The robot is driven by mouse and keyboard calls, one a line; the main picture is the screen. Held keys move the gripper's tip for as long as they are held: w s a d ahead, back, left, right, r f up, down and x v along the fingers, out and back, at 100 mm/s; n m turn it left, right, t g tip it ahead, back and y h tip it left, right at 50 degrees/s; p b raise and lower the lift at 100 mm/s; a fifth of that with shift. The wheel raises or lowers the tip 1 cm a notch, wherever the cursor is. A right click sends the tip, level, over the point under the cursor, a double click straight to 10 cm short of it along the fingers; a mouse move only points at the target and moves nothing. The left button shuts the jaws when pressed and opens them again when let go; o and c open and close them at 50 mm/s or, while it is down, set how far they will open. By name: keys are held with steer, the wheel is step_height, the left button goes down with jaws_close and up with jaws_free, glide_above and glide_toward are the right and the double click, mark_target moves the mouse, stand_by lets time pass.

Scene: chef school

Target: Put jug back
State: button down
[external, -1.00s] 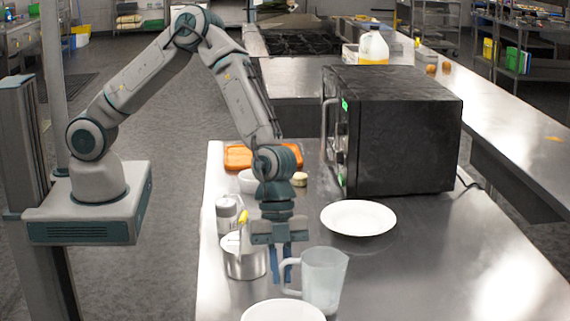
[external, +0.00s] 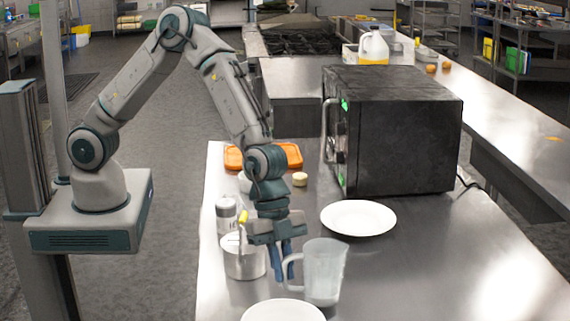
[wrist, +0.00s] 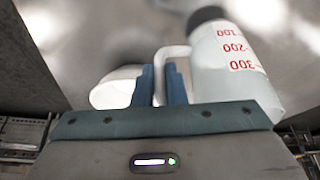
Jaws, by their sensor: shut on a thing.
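The jug (external: 325,273) is a translucent measuring jug, upright, near the front of the steel counter. The wrist view shows it (wrist: 228,62) at the right, with red marks 100, 200 and 300. My gripper (external: 287,267) is at the jug's left side, its blue fingers shut on the jug's handle. In the wrist view my gripper (wrist: 160,84) has the pale handle (wrist: 168,56) between its fingers. I cannot tell if the jug's base touches the counter.
A white plate (external: 283,312) lies just in front of the jug, another (external: 358,217) behind it. A metal pot (external: 243,262) and a shaker (external: 226,213) stand left of my gripper. A black microwave (external: 400,130) stands behind. The counter's right side is clear.

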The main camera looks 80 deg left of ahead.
mark_target(324, 250)
steer(key=shift+w+r+n+t+y+b, duration=0.15)
steer(key=shift+r+n+t+b, duration=0.1)
steer(key=shift+n+b, duration=0.25)
steer(key=shift+s+r+n+t+y+b, duration=0.15)
steer(key=shift+n+t+b, duration=0.1)
steer(key=shift+n, duration=0.45)
step_height(324, 250, up, 9)
steer(key=a+n+t+y+b, duration=0.1)
steer(key=n+t+y+b, duration=0.15)
steer(key=n+b, duration=0.55)
steer(key=shift+w+a+f+n+g+y+p, duration=0.1)
steer(key=shift+w+a+f+n+p, duration=0.25)
steer(key=shift+w+a+f+p, duration=1.1)
steer(key=shift+w+a+f+n+g+y+p, duration=0.15)
steer(key=shift+w+a+f+n+p, duration=0.45)
steer(key=shift+w+f, duration=1.4)
steer(key=shift+w+a+f+n+y+p, duration=0.15)
steer(key=shift+w+a+f+p, duration=1.15)
steer(key=shift+f, duration=0.8)
steer(key=shift+f, duration=0.2)
steer(key=c, duration=1.5)
jaws_free()
steer(key=shift+r, duration=0.1)
